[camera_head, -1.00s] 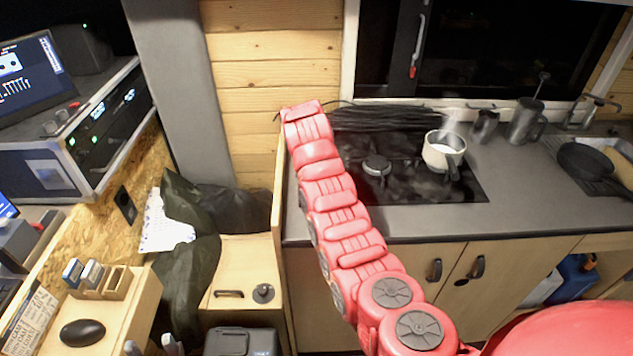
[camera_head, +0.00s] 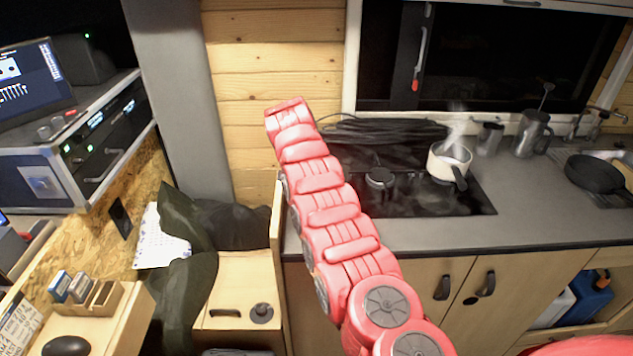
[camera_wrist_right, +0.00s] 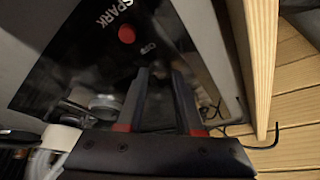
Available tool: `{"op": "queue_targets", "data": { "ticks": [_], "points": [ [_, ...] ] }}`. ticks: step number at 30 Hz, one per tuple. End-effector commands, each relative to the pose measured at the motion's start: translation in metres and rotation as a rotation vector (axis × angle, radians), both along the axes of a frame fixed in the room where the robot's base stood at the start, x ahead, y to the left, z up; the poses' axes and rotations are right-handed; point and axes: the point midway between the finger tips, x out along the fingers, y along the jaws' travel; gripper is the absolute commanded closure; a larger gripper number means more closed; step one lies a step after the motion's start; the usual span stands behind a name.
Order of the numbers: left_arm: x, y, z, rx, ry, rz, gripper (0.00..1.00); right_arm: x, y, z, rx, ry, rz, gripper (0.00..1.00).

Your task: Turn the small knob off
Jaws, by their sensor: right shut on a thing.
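The black glass hob (camera_head: 410,204) is set in the grey counter, and in the wrist view its surface (camera_wrist_right: 62,75) carries the word SPARK and a round red button (camera_wrist_right: 127,34). My red right arm reaches over the hob's left end and hides part of it in the head view. In the wrist view my right gripper (camera_wrist_right: 160,74) has its two dark fingers pointing at the hob, below the red button. It is shut on the small knob, which is dark and hard to make out between the fingertips. My left gripper is not in view.
A steaming pot (camera_head: 449,163) stands on the hob's right side, near a burner (camera_head: 379,178). Black cables (camera_head: 385,130) lie behind. A wooden panel edge (camera_wrist_right: 262,65) rises close beside the gripper. Metal mugs (camera_head: 530,133) and a pan (camera_head: 594,173) stand to the right.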

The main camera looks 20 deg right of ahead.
Motion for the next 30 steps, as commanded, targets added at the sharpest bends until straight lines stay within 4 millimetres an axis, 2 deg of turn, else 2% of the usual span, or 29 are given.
{"op": "queue_targets", "data": {
  "ticks": [8,9,14,24,26,30],
  "points": [
    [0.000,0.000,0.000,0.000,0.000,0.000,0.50,-0.001,0.000,-0.001,0.001,0.004,-0.002,1.00],
    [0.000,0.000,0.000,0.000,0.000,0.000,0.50,-0.001,0.000,-0.002,0.001,0.004,-0.002,0.63],
    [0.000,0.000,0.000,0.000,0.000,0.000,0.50,-0.001,0.000,-0.001,0.001,0.002,-0.002,0.35],
    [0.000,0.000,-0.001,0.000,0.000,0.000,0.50,0.000,0.001,0.002,0.001,-0.001,-0.001,0.35],
    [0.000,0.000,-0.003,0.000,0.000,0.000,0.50,-0.001,0.002,0.007,0.000,-0.004,0.000,0.35],
    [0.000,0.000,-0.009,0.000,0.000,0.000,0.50,-0.006,0.011,0.028,0.002,-0.006,0.000,0.35]
  ]
}}
